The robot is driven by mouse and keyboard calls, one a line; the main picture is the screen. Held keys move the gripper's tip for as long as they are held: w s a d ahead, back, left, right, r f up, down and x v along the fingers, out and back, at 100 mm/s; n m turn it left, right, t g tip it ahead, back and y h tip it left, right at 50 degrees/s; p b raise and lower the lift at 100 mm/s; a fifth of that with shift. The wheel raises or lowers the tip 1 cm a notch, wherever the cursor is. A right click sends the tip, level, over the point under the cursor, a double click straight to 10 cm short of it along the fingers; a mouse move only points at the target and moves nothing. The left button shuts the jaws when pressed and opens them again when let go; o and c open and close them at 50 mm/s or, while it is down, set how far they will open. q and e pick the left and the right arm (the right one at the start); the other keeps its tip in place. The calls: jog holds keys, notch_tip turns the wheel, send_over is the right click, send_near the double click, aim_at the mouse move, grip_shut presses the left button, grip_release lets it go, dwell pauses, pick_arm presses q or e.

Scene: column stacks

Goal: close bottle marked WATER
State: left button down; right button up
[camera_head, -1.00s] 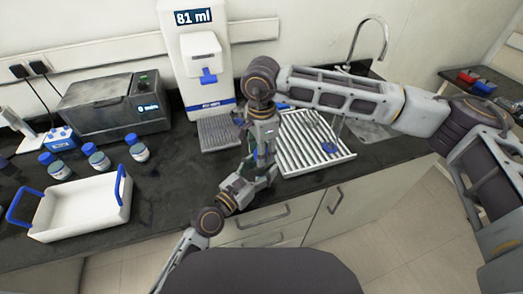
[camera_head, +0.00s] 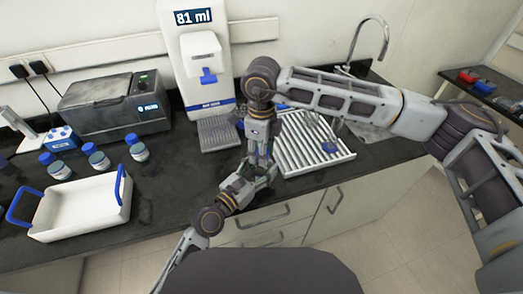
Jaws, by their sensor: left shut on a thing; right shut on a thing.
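My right gripper (camera_head: 261,160) points down from above, in front of the dispenser and beside the white ribbed rack. My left gripper (camera_head: 258,178) reaches up from below and meets it near the counter's front edge. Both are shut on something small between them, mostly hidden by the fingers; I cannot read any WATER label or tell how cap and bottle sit. Three blue-capped bottles stand upright on the counter at left: one left (camera_head: 54,166), one middle (camera_head: 96,157), one right (camera_head: 137,147). Their labels are too small to read.
A white tray with blue handles (camera_head: 82,232) lies front left. A grey machine (camera_head: 115,108) and the dispenser reading 81 ml (camera_head: 200,62) stand behind. The sink tap (camera_head: 384,40) is behind right.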

jog(key=m, duration=0.3)
jog(key=shift+m, duration=0.4)
jog(key=o, duration=1.2)
jog(key=shift+r, duration=0.1)
jog(key=shift+r, duration=5.9)
pick_arm(q)
jog(key=shift+c, duration=1.7)
grip_release()
jog(key=shift+s+a, duration=0.1)
